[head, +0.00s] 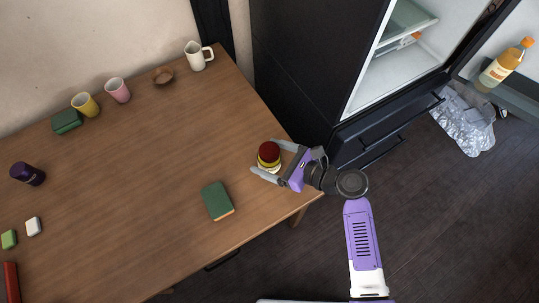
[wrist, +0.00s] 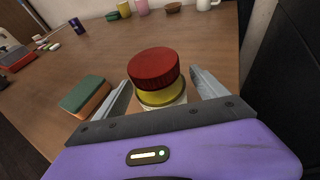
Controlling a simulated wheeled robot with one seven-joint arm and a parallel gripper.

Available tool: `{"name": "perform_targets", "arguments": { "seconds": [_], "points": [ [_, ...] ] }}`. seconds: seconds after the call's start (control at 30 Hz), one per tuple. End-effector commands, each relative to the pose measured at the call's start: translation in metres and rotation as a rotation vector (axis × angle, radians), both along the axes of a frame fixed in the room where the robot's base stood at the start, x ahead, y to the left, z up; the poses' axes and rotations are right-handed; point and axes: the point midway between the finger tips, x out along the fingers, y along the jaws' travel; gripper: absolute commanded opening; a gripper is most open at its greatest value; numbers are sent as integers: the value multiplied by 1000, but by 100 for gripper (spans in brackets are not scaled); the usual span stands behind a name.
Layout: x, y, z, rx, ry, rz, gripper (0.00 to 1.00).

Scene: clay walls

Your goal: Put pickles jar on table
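The pickles jar (head: 268,158), with a red lid and a yellow band, is upright near the right corner of the wooden table (head: 150,180) and appears to stand on it. My gripper (head: 263,157) is at the jar, with one finger on each side. The fingers are spread wider than the jar, with gaps beside it. In the wrist view the jar (wrist: 156,78) is between the fingers, its lid facing up toward the camera. Its lower part is hidden behind the gripper body.
A white pitcher (head: 198,56), pink cup (head: 117,90), yellow cup (head: 86,104) and brown bowl (head: 163,76) stand along the back. The open fridge (head: 400,70) is right of the table. The table's middle is clear.

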Motion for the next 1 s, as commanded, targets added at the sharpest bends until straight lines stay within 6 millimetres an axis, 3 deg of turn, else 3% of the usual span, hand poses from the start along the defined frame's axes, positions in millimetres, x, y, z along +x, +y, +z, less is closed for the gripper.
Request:
{"name": "perform_targets", "arguments": {
  "seconds": [0.27, 0.37, 0.73, 1.0],
  "points": [
    [0, 0, 4, 0, -1, 0, 83],
    [-4, -9, 6, 0, -1, -2, 83],
    [-37, -69, 31, 0, 0, -4, 83],
    [-52, -96, 42, 0, 0, -1, 83]
  ]
}}
